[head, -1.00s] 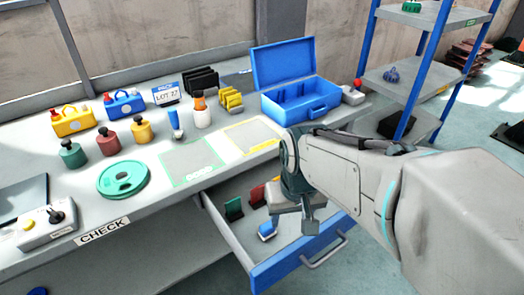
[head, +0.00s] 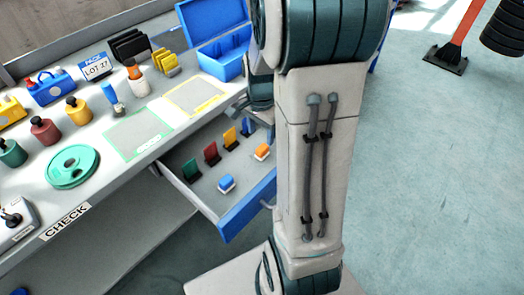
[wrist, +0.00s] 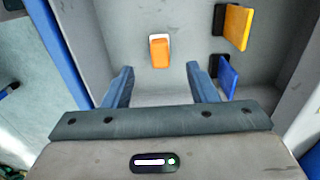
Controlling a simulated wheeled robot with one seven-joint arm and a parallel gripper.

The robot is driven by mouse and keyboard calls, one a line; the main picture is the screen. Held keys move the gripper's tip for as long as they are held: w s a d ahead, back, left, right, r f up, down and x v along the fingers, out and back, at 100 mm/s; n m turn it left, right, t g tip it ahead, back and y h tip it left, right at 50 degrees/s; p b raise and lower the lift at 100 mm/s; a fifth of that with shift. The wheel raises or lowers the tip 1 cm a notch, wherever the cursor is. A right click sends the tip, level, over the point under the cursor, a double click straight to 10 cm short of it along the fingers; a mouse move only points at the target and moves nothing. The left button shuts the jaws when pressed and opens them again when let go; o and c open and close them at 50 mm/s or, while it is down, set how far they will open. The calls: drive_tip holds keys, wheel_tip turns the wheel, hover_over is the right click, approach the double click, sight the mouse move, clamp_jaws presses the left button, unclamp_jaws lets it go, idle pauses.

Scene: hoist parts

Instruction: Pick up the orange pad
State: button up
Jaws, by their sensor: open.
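The orange pad (head: 262,152), with a white base, lies in the open drawer (head: 248,208) near its right side. In the wrist view the orange pad (wrist: 159,53) is on the drawer floor, just beyond the fingertips and about midway between them. My gripper (wrist: 160,74) is open and empty, pointing into the drawer, with its fingers apart from the pad. In the head view my arm hides most of the gripper.
A similar blue pad (head: 226,184) lies nearer the drawer front. Upright green, red, yellow (wrist: 236,25) and blue (wrist: 228,76) plates stand in the drawer, the last two right of the gripper. The bench top (head: 110,190) holds bottles, boxes and a green disc (head: 73,166).

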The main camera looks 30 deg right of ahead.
sight(262, 147)
drive_tip(key=f, duration=0.2)
drive_tip(key=f+b, duration=0.1)
drive_tip(key=f, duration=0.5)
drive_tip(key=shift+w+d, duration=0.1)
drive_tip(key=shift+d, duration=0.15)
drive_tip(key=c, duration=1)
